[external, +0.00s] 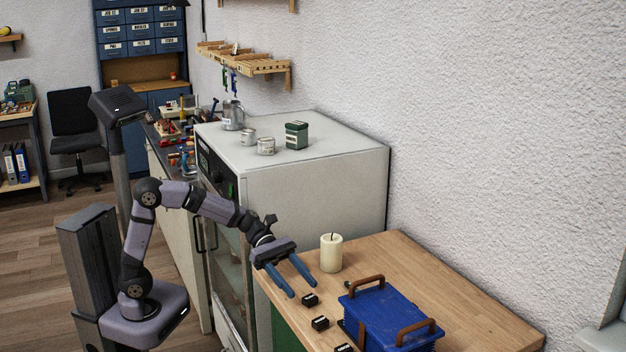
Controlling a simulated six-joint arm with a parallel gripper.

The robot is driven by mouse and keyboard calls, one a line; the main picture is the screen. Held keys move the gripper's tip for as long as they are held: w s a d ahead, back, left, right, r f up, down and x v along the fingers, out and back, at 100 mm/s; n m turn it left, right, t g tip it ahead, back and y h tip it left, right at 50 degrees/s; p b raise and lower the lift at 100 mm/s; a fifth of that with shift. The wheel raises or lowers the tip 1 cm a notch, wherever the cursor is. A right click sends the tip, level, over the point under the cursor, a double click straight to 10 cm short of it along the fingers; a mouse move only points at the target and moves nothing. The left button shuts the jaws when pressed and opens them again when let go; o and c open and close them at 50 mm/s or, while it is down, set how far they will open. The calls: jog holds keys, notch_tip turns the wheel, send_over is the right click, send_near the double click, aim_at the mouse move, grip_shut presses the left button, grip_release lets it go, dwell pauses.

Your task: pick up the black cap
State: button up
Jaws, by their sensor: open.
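Three small black block-like pieces lie in a row on the wooden worktop (448,282), near its left edge. The far one (310,299) is just below my fingertips in the picture, the middle one (320,323) is nearer the camera, and the near one (343,348) is partly cut off by the frame's bottom edge. They are too small to tell which is the black cap. My gripper (302,289) is open, with its two blue fingers apart and pointing down toward the far black piece. I see nothing between the fingers; I cannot tell their exact height.
A blue box (391,316) with brown handles stands right of the black pieces. A cream candle (331,254) stands behind my fingers. A tall pale cabinet (340,160) borders the worktop at the back, with tins and a green canister (297,135) on top. The worktop's right side is clear.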

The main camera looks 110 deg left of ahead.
aim_at(312, 298)
jog(key=shift+x, duration=3.2)
jog(key=shift+w+a, duration=0.1)
jog(key=shift+a, duration=0.15)
jog(key=c, duration=1.1)
